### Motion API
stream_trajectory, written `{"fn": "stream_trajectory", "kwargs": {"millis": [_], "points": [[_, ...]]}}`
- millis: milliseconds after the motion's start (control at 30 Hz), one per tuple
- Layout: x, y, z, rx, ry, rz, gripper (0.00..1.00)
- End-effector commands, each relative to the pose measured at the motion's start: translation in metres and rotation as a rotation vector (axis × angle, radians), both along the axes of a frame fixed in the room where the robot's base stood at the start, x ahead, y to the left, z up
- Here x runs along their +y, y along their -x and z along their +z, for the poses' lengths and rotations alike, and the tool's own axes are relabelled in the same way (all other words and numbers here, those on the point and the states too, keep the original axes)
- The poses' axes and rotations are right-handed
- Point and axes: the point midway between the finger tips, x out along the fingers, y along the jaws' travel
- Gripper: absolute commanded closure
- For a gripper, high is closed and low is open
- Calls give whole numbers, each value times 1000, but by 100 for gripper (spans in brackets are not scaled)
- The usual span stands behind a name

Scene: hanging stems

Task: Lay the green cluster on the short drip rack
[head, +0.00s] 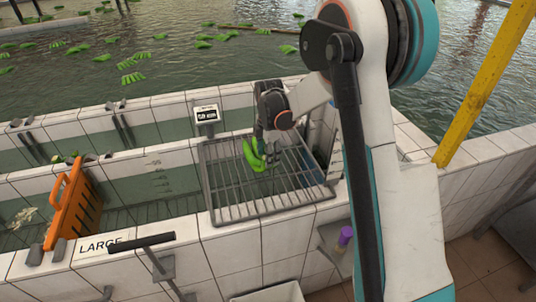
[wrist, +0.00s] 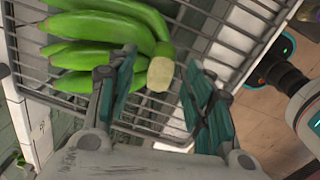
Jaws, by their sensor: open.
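A green banana cluster (head: 252,154) lies on the grey wire drip rack (head: 231,207) in the head view. In the wrist view the cluster (wrist: 100,40) has its fingers pointing left and its pale cut crown (wrist: 161,74) to the right, with bars of the rack (wrist: 232,35) beneath it. My gripper (head: 268,156) is low over the rack beside the cluster. In the wrist view the open fingers of my gripper (wrist: 158,78) stand apart on either side of the crown. Whether either finger touches it I cannot tell.
White tiled tank walls (head: 222,258) surround the rack. A small scale display (head: 207,114) stands behind it. An orange slotted divider (head: 73,206) stands at left near the "LARGE" label (head: 100,244). A yellow post (head: 485,85) rises at right. More green clusters (head: 133,78) float on the water behind.

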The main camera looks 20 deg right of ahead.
Motion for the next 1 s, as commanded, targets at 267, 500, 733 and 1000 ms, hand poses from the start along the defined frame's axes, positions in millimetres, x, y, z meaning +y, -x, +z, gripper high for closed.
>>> {"fn": "stream_trajectory", "kwargs": {"millis": [267, 500, 733, 1000], "points": [[0, 3, 46, 0, 0, 0, 53], [1, 6, 92, 0, 0, 0, 53], [1, 7, 114, 0, 0, 0, 53], [1, 17, 123, -17, -3, -50, 53]]}}
